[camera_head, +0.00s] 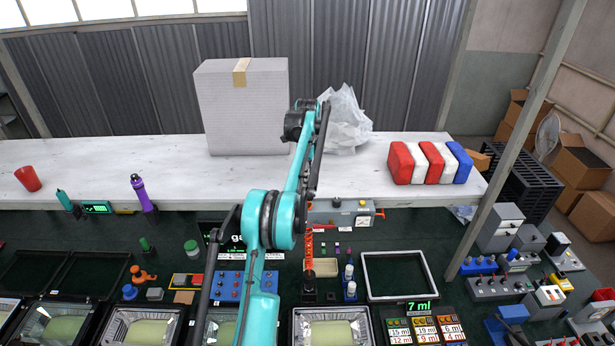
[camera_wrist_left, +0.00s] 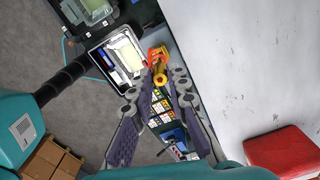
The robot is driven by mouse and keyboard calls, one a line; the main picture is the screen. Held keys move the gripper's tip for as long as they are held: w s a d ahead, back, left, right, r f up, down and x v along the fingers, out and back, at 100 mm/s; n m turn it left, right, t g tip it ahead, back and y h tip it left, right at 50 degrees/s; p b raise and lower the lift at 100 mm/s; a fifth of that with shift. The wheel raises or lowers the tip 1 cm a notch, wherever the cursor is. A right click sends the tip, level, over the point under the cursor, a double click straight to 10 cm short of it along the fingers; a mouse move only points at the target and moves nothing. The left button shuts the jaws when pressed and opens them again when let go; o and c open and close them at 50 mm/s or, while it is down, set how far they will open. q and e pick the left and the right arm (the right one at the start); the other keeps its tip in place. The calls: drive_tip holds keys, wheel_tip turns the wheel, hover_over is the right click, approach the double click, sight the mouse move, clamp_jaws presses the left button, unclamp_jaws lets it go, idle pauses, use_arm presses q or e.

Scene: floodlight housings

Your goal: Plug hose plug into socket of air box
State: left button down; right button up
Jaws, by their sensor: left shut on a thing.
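My left gripper (camera_head: 312,194) reaches down past the front edge of the white bench, its dark fingers seen edge-on. In the left wrist view the two fingers (camera_wrist_left: 155,82) come together around an orange and yellow piece, which I take as the hose plug (camera_wrist_left: 159,74). They are shut on it. An orange coiled hose (camera_head: 309,248) hangs below the fingertips in the head view. The grey air box (camera_head: 342,216) stands just right of the fingertips, with a red and yellow part at its right end. I cannot make out its socket. My right gripper is not in view.
The white bench (camera_head: 390,185) carries a large carton (camera_head: 240,110), a crumpled plastic bag (camera_head: 345,120) and red, white and blue blocks (camera_head: 430,162).

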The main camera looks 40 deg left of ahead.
use_arm(q)
drive_tip(key=shift+w+f+b, duration=0.15)
drive_tip(key=shift+f+b, duration=0.15)
drive_tip(key=shift+f, duration=0.6)
drive_tip(key=shift+r, duration=0.1)
idle(0.8)
drive_tip(key=shift+f+b, duration=1.25)
drive_tip(key=shift+f, duration=0.8)
drive_tip(key=c, duration=1.4)
unclamp_jaws()
